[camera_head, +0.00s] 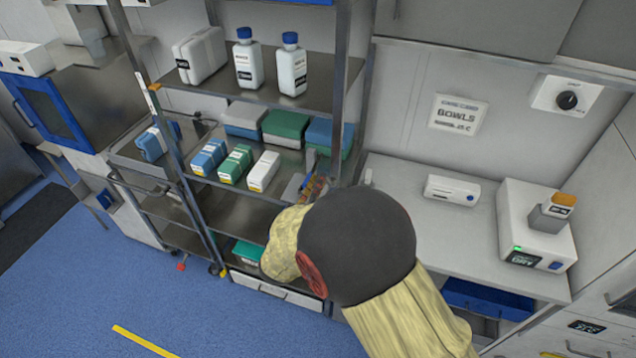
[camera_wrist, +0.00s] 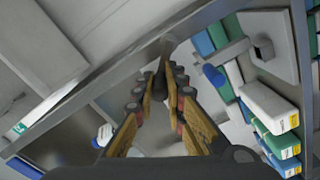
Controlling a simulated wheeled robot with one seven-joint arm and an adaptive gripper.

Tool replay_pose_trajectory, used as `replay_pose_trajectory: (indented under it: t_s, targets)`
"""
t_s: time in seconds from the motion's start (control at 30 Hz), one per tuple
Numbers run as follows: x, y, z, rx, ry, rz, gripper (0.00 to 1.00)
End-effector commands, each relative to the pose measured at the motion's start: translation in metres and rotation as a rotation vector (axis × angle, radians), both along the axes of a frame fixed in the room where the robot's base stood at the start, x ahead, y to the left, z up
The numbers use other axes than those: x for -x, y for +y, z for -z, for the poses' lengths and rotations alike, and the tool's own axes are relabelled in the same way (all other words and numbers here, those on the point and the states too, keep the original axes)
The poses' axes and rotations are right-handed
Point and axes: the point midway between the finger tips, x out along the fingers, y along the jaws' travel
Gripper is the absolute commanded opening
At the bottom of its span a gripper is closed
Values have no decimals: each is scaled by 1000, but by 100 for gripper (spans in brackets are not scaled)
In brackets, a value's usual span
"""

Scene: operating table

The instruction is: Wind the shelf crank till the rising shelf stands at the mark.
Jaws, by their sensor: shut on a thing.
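My gripper (camera_head: 314,186) is at the right front post of the steel rack, mostly hidden behind my own arm in the head view. In the wrist view my gripper (camera_wrist: 160,80) has its fingers closed around a dark grip, which looks like the handle of the shelf crank (camera_wrist: 168,48). The rest of the crank is hard to make out. The middle shelf (camera_head: 212,190) of the rack bears blue, green and white boxes; it looks like the rising shelf. A small orange and white tag (camera_head: 154,87) on the left front post may be the mark.
The upper shelf (camera_head: 215,92) holds white bottles and a canister. A counter (camera_head: 410,205) with a white device (camera_head: 535,225) stands at right. A cart with a blue box (camera_head: 150,145) stands left of the rack. Blue floor is free in front.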

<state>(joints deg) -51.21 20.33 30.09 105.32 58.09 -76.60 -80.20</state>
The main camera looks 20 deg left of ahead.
Motion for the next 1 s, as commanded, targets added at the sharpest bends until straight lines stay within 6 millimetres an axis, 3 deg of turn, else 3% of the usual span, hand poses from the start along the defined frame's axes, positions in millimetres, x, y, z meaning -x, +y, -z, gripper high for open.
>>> replay_pose_trajectory:
  t_s: [0.67, 1.0]
  targets:
    - [0, -3, -1, -52, -5, 3, 0]
    - [0, -9, -5, -193, -18, 4, 0]
